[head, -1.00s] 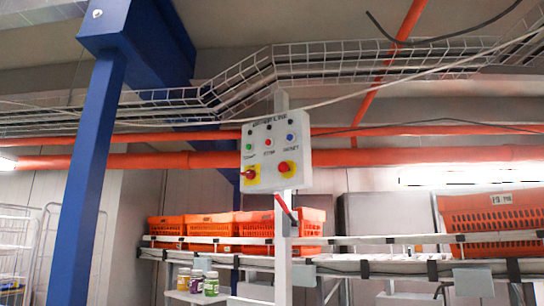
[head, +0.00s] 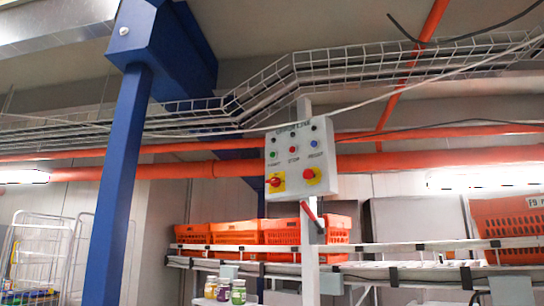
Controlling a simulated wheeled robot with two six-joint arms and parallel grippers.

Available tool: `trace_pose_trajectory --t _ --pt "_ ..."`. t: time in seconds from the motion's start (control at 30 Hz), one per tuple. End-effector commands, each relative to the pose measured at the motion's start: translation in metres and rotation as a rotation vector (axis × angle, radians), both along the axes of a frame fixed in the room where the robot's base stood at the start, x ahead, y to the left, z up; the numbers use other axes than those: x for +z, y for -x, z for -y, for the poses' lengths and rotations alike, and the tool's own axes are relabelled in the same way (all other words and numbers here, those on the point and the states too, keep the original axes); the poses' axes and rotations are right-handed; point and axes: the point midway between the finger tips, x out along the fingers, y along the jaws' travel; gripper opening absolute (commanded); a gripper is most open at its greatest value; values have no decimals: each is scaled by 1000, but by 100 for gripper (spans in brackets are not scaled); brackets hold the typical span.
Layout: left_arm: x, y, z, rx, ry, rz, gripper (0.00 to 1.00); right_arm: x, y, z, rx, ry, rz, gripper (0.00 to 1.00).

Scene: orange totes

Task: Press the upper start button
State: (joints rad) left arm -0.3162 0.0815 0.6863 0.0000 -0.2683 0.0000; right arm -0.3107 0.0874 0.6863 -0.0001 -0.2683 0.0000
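A white control box (head: 301,160) is mounted high on a white post, a little right of centre in the head view. A green start button (head: 272,154) sits at its upper left, labelled START. A red stop button (head: 293,150) is in the middle and a blue reset button (head: 314,143) is at the right. Below them are a red rotary switch (head: 274,183) on a yellow plate and a red mushroom button (head: 309,175) on a yellow plate. Small dark dots run along the top. Neither of my grippers is in view.
A blue column (head: 118,180) stands at the left. Orange totes (head: 230,232) line a white rail behind the post, with another tote (head: 508,222) at the right. A red lever (head: 309,212) is on the post. Several jars (head: 223,289) stand below. A wire rack (head: 45,250) is at the far left.

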Motion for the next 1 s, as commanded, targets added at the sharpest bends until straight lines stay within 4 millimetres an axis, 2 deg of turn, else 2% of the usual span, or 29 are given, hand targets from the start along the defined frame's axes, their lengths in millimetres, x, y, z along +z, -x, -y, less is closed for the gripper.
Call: trace_pose_trajectory --t 0.07,0.23,0.57,1.0 --pt "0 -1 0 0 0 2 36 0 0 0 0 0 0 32" --pt "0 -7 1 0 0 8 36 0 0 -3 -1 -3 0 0" --pt "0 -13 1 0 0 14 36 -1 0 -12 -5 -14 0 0" --pt "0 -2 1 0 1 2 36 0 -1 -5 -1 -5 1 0"
